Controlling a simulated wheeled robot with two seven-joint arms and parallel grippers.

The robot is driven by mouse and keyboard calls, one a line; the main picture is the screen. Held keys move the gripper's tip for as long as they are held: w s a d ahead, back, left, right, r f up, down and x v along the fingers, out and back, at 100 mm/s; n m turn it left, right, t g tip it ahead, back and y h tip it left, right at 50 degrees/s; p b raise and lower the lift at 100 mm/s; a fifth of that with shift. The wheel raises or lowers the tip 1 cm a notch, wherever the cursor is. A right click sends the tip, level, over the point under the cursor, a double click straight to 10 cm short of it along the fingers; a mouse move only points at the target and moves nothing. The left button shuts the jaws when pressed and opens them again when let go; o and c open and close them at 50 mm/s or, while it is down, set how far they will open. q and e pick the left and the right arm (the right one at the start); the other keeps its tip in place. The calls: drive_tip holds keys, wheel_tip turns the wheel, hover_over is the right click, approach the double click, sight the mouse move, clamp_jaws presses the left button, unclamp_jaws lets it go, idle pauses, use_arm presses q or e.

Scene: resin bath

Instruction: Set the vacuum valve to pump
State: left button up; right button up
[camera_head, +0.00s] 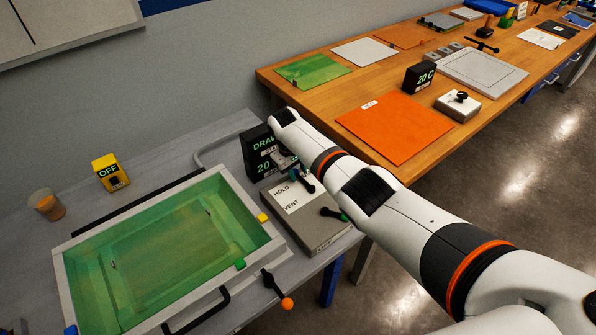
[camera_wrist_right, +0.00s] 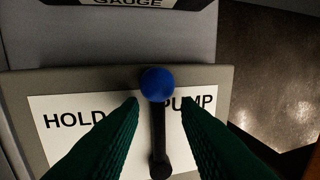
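The grey valve box (camera_head: 318,233) stands at the right of the resin bath, with a white label reading HOLD and VENT in the head view. In the right wrist view the label (camera_wrist_right: 66,143) reads HOLD at left and PUMP at right. A black lever (camera_wrist_right: 158,130) with a blue ball knob (camera_wrist_right: 158,83) points up the picture between those words, partly covering PUMP. My right gripper (camera_wrist_right: 159,104) is over the box, its green fingers apart on either side of the lever, with gaps visible. It also shows in the head view (camera_head: 295,174), partly hiding the box. My left gripper is not in view.
A black gauge (camera_head: 256,150) stands just behind the valve box. A second black lever (camera_head: 334,214) is on the box's right side. The green resin bath (camera_head: 150,262) fills the left, with an orange-knobbed lever (camera_head: 278,290) at its front. A wooden table (camera_head: 330,97) stands behind.

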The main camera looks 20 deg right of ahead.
drive_tip(key=shift+f, duration=0.1)
drive_tip(key=shift+s+r, duration=0.1)
drive_tip(key=shift+r, duration=0.4)
wheel_tip(320, 180, up, 11)
drive_tip(key=a, duration=0.2)
drive_tip(key=shift+s+a+p, duration=0.15)
drive_tip(key=shift+s+p, duration=0.15)
drive_tip(key=shift+s, duration=0.05)
drive_tip(key=shift+f, duration=0.15)
